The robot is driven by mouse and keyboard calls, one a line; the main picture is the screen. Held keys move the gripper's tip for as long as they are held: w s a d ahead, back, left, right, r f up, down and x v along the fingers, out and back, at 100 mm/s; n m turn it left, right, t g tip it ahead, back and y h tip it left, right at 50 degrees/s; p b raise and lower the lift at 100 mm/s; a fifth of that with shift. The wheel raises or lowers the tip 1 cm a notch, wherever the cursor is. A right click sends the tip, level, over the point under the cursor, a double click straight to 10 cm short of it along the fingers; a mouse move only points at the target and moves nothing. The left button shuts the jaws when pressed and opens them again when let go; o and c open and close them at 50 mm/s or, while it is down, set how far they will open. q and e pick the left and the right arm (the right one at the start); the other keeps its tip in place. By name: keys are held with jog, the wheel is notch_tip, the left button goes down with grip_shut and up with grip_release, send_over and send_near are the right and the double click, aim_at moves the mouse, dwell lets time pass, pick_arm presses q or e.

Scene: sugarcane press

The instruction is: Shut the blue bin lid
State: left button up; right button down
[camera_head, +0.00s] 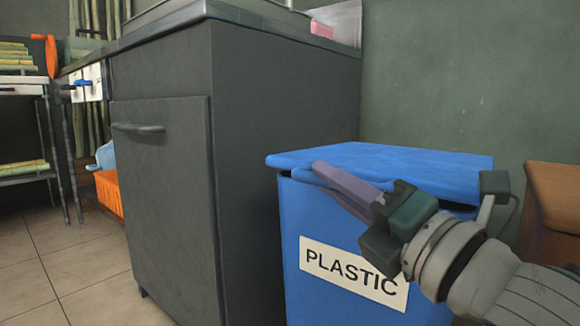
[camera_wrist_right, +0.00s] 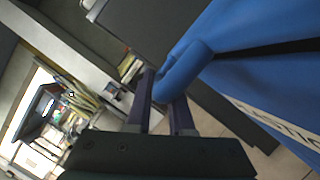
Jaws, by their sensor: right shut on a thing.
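The blue bin (camera_head: 305,222) has a white label reading PLASTIC (camera_head: 352,273) on its front. Its blue lid (camera_head: 400,160) lies over the top, nearly level, with a dark gap under its front edge at the right. The lid and bin also show in the right wrist view (camera_wrist_right: 265,85), with a dark slit between them. My right gripper (camera_head: 330,178) reaches in from the right to the lid's front edge. In the wrist view its fingers (camera_wrist_right: 160,100) are shut on the lid's rounded blue handle (camera_wrist_right: 182,68). My left gripper is not in view.
A dark grey cabinet (camera_head: 165,190) stands close on the bin's left. A wooden piece (camera_head: 552,200) is at the right, by the green wall (camera_head: 460,80). An orange crate (camera_head: 108,192) and a rack (camera_head: 22,125) are at the far left. Tiled floor (camera_head: 85,275) is clear at the left.

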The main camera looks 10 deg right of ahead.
jog(key=shift+f+b, duration=0.3)
jog(key=shift+f, duration=0.6)
jog(key=shift+d+f, duration=0.1)
jog(key=shift+f, duration=0.05)
jog(key=c, duration=0.8)
grip_release()
jog(key=shift+w, duration=0.1)
jog(key=shift+r, duration=0.2)
jog(key=p+v, duration=0.4)
jog(key=v, duration=0.6)
